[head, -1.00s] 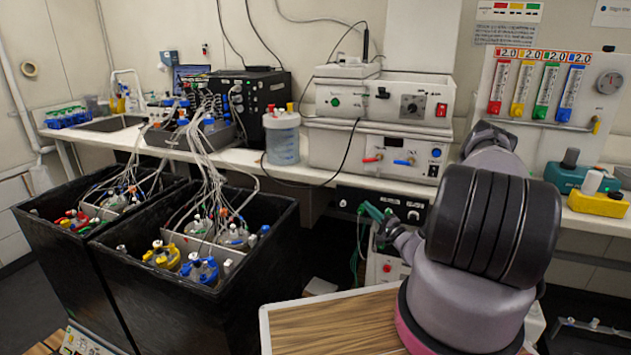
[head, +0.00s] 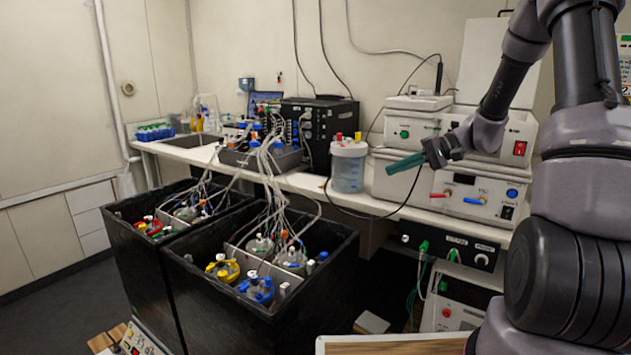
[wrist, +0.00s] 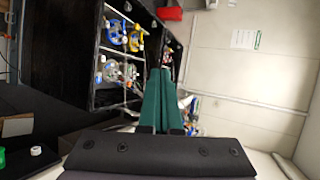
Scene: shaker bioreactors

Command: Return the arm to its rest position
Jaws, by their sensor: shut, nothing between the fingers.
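My gripper (head: 405,164) has long green fingers and is raised in front of the bench instruments in the head view, pointing left. The fingers lie together and hold nothing. In the wrist view the closed green fingers (wrist: 158,98) point toward the black shaker boxes. My arm is folded high on the right side of the head view, with its forearm reaching down and left to the gripper. The gripper appears apart from the vessels and the white and blue container.
Two black shaker boxes (head: 190,292) hold several capped vessels with tubing. A clear container with blue contents (head: 347,170) stands on the white bench (head: 300,181). Stacked instruments (head: 470,188) stand behind my gripper. A wood-topped surface (head: 400,347) is at the bottom.

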